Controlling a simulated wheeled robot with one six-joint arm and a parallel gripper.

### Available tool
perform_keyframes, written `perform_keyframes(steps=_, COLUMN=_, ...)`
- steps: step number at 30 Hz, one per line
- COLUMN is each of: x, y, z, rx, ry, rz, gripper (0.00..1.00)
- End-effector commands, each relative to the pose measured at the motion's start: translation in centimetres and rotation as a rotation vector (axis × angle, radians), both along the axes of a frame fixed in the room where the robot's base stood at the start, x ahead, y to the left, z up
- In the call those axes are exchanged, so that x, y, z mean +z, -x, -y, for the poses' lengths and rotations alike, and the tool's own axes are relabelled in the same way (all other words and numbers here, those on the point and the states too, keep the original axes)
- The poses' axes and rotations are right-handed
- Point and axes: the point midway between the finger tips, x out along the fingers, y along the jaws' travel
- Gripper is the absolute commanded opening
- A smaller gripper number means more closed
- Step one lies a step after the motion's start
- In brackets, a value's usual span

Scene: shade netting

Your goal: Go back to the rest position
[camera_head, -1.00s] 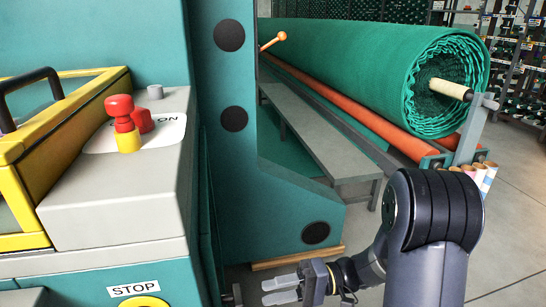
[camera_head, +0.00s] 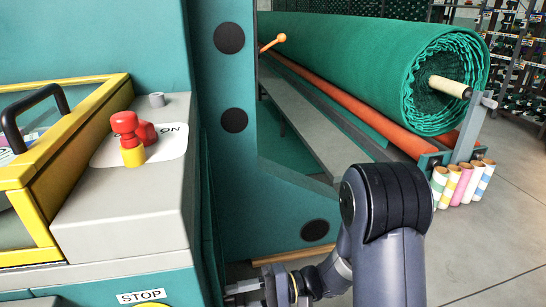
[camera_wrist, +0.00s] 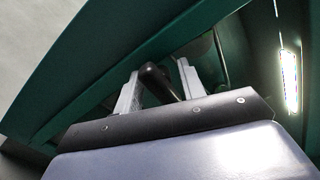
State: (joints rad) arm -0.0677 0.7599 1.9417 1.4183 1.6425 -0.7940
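My gripper (camera_head: 236,292) is low at the bottom of the head view, close to the front edge of the green machine (camera_head: 228,170). In the wrist view its two grey fingers (camera_wrist: 158,72) stand apart. A black rod with a rounded end (camera_wrist: 156,76) shows between them, with a gap beside the right finger. I cannot tell whether it touches the left finger. My dark grey arm reaches in from the lower right of the head view.
A control box with a red and yellow button (camera_head: 128,138) and a STOP label (camera_head: 141,296) stands at left, beside a yellow-framed cover (camera_head: 85,120). A green netting roll (camera_head: 370,65) lies behind. Several coloured tubes (camera_head: 462,184) stand at right, near clear floor.

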Motion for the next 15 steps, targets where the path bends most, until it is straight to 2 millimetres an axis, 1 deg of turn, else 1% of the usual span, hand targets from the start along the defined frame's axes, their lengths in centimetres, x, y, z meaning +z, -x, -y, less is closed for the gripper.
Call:
perform_keyframes(steps=1, x=0.52, y=-0.02, z=0.01, rx=0.0, ry=0.009, rz=-0.036, gripper=0.38)
perform_keyframes(steps=9, x=0.48, y=-0.08, z=-0.01, rx=0.0, ry=0.051, rz=-0.213, gripper=0.38)
perform_keyframes(steps=15, x=0.32, y=-0.1, z=-0.01, rx=0.0, ry=0.071, rz=-0.295, gripper=0.38)
